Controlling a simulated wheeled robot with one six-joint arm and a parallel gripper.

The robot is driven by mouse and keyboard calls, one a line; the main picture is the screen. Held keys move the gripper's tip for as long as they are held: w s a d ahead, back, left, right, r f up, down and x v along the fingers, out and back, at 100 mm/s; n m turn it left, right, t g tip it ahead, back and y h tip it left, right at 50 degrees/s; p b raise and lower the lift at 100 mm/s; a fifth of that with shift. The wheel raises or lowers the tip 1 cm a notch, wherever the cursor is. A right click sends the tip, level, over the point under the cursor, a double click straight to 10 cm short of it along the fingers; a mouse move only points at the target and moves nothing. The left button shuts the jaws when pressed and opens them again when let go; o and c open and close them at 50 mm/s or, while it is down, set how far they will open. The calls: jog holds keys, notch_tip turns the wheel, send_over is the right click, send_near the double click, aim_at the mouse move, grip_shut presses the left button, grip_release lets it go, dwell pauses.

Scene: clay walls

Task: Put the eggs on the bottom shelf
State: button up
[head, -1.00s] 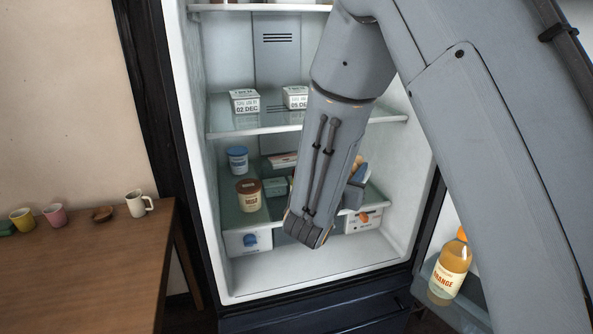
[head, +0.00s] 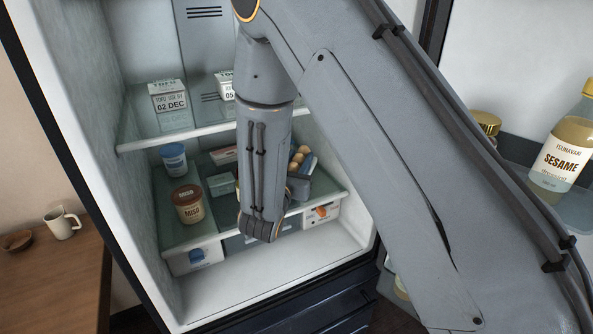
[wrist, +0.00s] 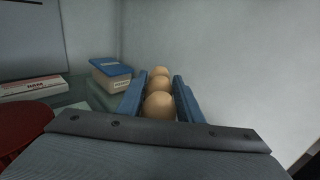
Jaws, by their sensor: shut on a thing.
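The eggs (wrist: 158,104) are a short row of brown eggs between the two blue-grey fingers of my gripper (wrist: 160,90) in the wrist view. In the head view the eggs (head: 298,156) show just right of my forearm, over the right part of the lowest glass shelf (head: 190,234). My gripper (head: 303,172) is shut on the eggs, partly hidden behind my arm. Any tray beneath them is hidden. I cannot tell whether they touch the shelf.
On that shelf are a miso tub (head: 187,205), a blue-lidded jar (head: 174,160), a green box (head: 221,185) and a blue-lidded container (wrist: 111,76). A ham pack (wrist: 32,88) lies left. Drawers sit below. Tofu boxes (head: 169,104) stand above. The fridge wall (wrist: 225,70) is close right.

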jog(key=shift+f+p, duration=0.35)
jog(key=shift+f, duration=1.7)
jog(key=shift+f, duration=0.1)
jog(key=o, duration=1.2)
jog(key=shift+f, duration=0.1)
jog(key=shift+s+r, duration=0.1)
jog(key=shift+r, duration=0.1)
jog(key=b+v, duration=0.3)
jog(key=v, duration=0.8)
jog(key=shift+s+a+f, duration=0.1)
jog(key=shift+s+a, duration=0.05)
jog(key=shift+s, duration=0.25)
